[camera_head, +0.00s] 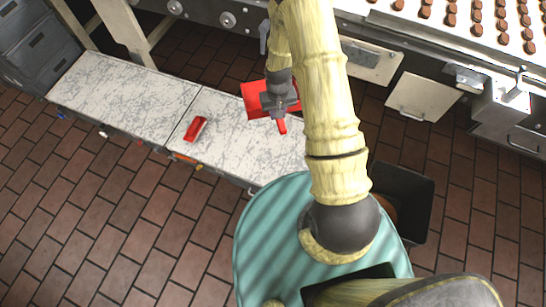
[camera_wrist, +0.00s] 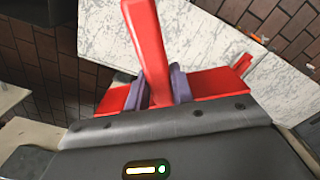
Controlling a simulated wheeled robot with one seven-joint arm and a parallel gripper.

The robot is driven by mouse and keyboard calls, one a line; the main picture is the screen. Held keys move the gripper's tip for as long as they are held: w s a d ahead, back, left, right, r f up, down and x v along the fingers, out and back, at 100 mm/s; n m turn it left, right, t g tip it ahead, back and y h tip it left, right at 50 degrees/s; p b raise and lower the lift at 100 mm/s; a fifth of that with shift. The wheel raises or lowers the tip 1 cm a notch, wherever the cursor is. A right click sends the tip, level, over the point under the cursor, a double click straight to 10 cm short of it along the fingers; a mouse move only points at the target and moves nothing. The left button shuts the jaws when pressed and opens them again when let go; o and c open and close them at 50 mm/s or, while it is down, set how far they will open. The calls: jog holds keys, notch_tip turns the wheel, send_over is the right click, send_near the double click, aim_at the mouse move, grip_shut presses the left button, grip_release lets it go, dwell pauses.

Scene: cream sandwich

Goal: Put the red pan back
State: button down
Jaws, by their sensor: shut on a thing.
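The red pan (camera_head: 254,95) is at my gripper (camera_head: 279,104), over the right part of the white bench in the head view. In the wrist view my gripper (camera_wrist: 160,88) is shut on the handle (camera_wrist: 145,35) of the pan, with one dark finger on each side of it. The flat red body (camera_wrist: 212,87) of the pan spreads out behind the fingers. Part of the pan is hidden by my gripper. I cannot tell whether the pan touches the bench.
A smaller red item (camera_head: 195,129), perhaps a brush, lies on the white bench (camera_head: 225,155) left of the pan. The bench's left part (camera_head: 115,90) is clear. A conveyor with several brown pieces (camera_head: 451,18) runs at the back right. A black bin (camera_head: 412,190) stands at right.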

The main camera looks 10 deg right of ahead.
jog(key=a+f+m+b, duration=0.2)
jog(key=f+b, duration=0.9)
jog(key=b, duration=0.3)
jog(key=s+a+f+m+b, duration=0.1)
jog(key=a+f+m+b, duration=0.1)
jog(key=f+b, duration=0.9)
jog(key=s+a+f+m+b, duration=0.1)
jog(key=a+f+m+b, duration=0.1)
jog(key=f+b, duration=1)
jog(key=m+b, duration=0.1)
jog(key=b, duration=0.5)
jog(key=shift+s+a, duration=0.25)
jog(key=shift+a, duration=0.1)
jog(key=shift+f+b, duration=1.65)
jog(key=shift+f, duration=0.85)
jog(key=shift+f+b, duration=1.5)
jog(key=shift+f, duration=1)
